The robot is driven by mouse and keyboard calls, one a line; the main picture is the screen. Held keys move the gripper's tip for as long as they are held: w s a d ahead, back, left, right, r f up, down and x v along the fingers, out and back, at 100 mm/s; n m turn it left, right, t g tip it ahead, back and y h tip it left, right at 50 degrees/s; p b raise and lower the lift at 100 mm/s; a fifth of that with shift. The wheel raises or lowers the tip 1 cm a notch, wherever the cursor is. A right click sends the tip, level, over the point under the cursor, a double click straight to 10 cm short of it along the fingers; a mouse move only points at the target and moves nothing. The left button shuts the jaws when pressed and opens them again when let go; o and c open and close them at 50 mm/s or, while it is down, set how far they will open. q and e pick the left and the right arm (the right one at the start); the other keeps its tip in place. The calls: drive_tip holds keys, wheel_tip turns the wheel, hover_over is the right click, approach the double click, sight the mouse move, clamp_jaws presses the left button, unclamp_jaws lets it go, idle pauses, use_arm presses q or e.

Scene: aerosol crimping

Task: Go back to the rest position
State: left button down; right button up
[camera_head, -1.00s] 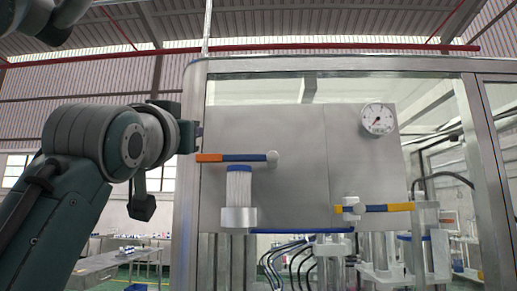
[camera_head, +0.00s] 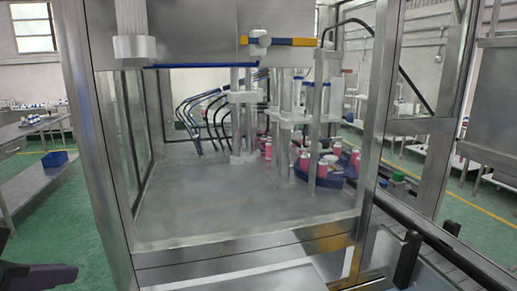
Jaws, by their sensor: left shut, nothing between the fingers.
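My left gripper (camera_head: 40,277) shows only in part as a dark shape at the lower left corner. It is shut and empty, and apart from the machine. My right gripper is not in view. The crimping machine stands ahead in a metal frame (camera_head: 92,150) with glass sides. The yellow and blue lever (camera_head: 283,41) is level on its front panel. Pink cans (camera_head: 304,162) stand around the blue rotary plate (camera_head: 335,180) inside the machine. No can is near my left gripper.
The machine's grey bed (camera_head: 200,205) is mostly clear. A conveyor (camera_head: 400,222) runs along its right side. At the left, a bench (camera_head: 35,180) holds a blue bin (camera_head: 55,158). Green floor (camera_head: 75,225) lies open between bench and machine.

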use_arm(q)
drive_tip(key=s+d+f+m+g+h, duration=0.1)
drive_tip(key=s+f+g, duration=0.3)
drive_tip(key=s, duration=0.5)
drive_tip(key=s+d+f+g, duration=0.1)
drive_tip(key=s+f+g, duration=0.1)
drive_tip(key=s+f, duration=0.45)
wheel_tip(320, 180, up, 23)
drive_tip(key=s+p, duration=0.1)
drive_tip(key=p, duration=2.1)
drive_tip(key=shift+s+d+r, duration=0.15)
drive_tip(key=shift+s, duration=0.05)
